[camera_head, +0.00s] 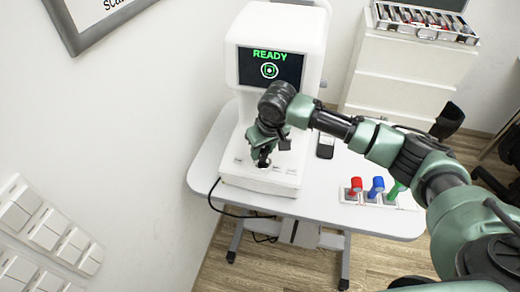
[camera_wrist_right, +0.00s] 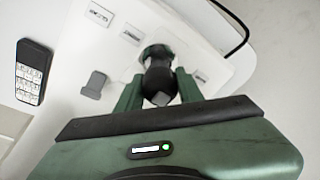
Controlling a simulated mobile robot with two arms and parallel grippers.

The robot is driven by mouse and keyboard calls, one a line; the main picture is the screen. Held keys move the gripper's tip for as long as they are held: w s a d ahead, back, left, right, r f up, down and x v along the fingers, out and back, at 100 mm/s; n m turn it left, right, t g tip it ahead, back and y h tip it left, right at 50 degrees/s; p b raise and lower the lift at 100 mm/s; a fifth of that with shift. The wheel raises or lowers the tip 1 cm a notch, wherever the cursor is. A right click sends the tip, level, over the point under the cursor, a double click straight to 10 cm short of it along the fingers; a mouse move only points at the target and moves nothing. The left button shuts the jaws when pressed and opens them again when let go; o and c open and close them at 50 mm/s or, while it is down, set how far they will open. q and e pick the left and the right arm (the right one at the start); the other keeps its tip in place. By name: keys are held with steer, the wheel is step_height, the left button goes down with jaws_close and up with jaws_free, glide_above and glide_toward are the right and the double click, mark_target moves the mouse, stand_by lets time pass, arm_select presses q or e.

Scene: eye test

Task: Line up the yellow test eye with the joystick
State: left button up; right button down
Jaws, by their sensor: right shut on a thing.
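The eye test machine (camera_head: 288,25) stands on the table, its screen (camera_head: 270,67) showing a green "READY" above a green ring with a dot inside. My right gripper (camera_head: 263,152) is down at the machine's white base and shut on the joystick. In the right wrist view the dark joystick (camera_wrist_right: 158,76) stands between the two green fingers of my right gripper (camera_wrist_right: 158,92). No yellow test eye can be made out in either view. My left gripper is not in view.
Red (camera_head: 355,185), blue (camera_head: 376,186) and green (camera_head: 396,190) pieces stand in a white holder at the table's right front. A dark remote-like device (camera_head: 325,146) lies right of the machine; it also shows in the wrist view (camera_wrist_right: 32,72). A white drawer cabinet (camera_head: 400,72) stands behind.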

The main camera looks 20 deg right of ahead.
steer(key=shift+w+d+r, duration=0.1)
steer(key=shift+r, duration=0.05)
steer(key=c, duration=0.8)
jaws_free()
steer(key=shift+c, duration=0.2)
